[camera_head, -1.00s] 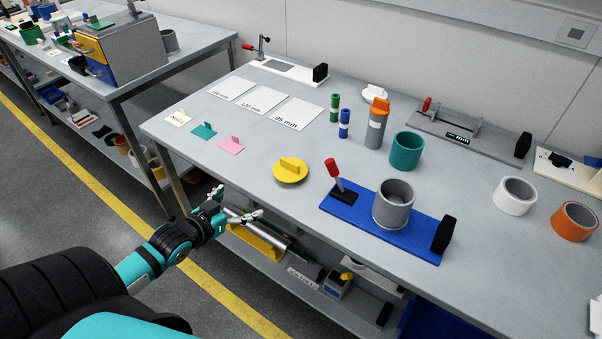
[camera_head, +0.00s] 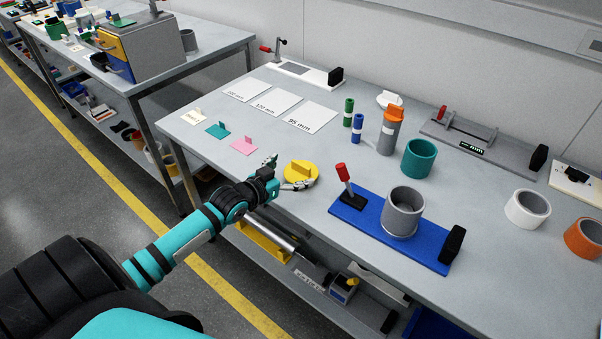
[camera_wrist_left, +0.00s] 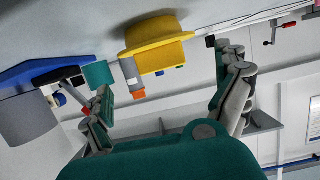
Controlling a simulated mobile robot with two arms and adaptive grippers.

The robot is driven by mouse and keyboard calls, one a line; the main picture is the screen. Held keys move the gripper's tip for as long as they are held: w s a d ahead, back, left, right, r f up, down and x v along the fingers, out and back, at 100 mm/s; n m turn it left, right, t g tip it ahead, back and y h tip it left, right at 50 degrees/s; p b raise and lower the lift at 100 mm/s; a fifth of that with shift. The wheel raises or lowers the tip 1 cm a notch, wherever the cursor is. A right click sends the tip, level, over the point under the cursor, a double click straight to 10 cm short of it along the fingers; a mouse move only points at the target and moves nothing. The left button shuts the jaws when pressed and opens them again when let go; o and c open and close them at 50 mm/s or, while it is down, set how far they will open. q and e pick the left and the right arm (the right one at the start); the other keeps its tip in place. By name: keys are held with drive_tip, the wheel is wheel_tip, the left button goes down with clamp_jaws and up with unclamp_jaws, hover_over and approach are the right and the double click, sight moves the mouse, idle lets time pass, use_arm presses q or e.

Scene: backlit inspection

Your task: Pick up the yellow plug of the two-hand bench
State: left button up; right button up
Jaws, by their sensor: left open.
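The yellow plug (camera_head: 301,172) is a round disc with an upright grip tab. It lies on the grey bench near its front edge. My left gripper (camera_head: 283,175) is open and close to the plug at its near left side, with one finger reaching toward the plug's front rim in the head view. In the left wrist view the plug (camera_wrist_left: 158,42) shows ahead, between and beyond the open fingers (camera_wrist_left: 165,95). Nothing is between the fingertips, and I cannot tell whether a finger touches the plug. My right gripper does not show.
A blue fixture (camera_head: 345,218) with a red-handled clamp and a grey ring (camera_head: 403,212) stands right of the plug. A pink tag (camera_head: 243,146) and a teal tag (camera_head: 217,130) lie to the left. A teal cup (camera_head: 418,158) stands behind. The bench's front edge is close below the gripper.

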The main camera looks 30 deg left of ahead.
sight(300, 167)
use_arm(q)
drive_tip(key=x, duration=0.5)
drive_tip(key=shift+w+a, duration=0.1)
drive_tip(key=shift+w, duration=0.1)
drive_tip(key=shift+s, duration=0.1)
drive_tip(key=shift+c, duration=1.2)
drive_tip(key=shift+s+f, duration=0.1)
drive_tip(key=c, duration=1.1)
